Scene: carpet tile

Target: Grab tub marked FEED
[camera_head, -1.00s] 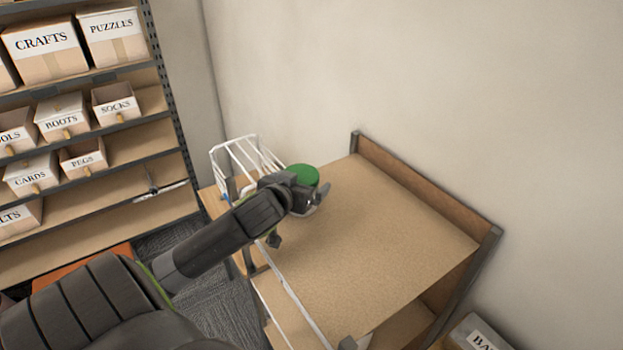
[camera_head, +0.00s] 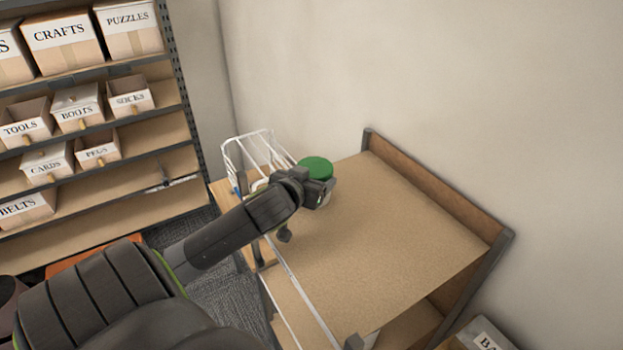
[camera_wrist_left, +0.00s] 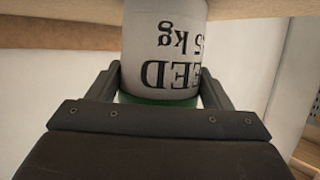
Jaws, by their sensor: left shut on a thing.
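The tub marked FEED is white with a green lid (camera_head: 316,168) and stands near the far left corner of the wooden shelf top. In the left wrist view the tub (camera_wrist_left: 165,40) shows upside down, with part of its FEED and kg lettering readable. My left gripper (camera_head: 322,190) reaches it from the left, and its two fingers (camera_wrist_left: 160,88) are on either side of the tub near the lid, shut on it. In the head view the gripper hides part of the tub's body. My right gripper is not in view.
The shelf top (camera_head: 400,230) is bare right of the tub, with a raised wooden back board (camera_head: 435,190). A white wire basket (camera_head: 255,150) stands just left of the tub. A rack of labelled boxes (camera_head: 75,110) is at the left. A labelled box (camera_head: 480,338) sits low at bottom right.

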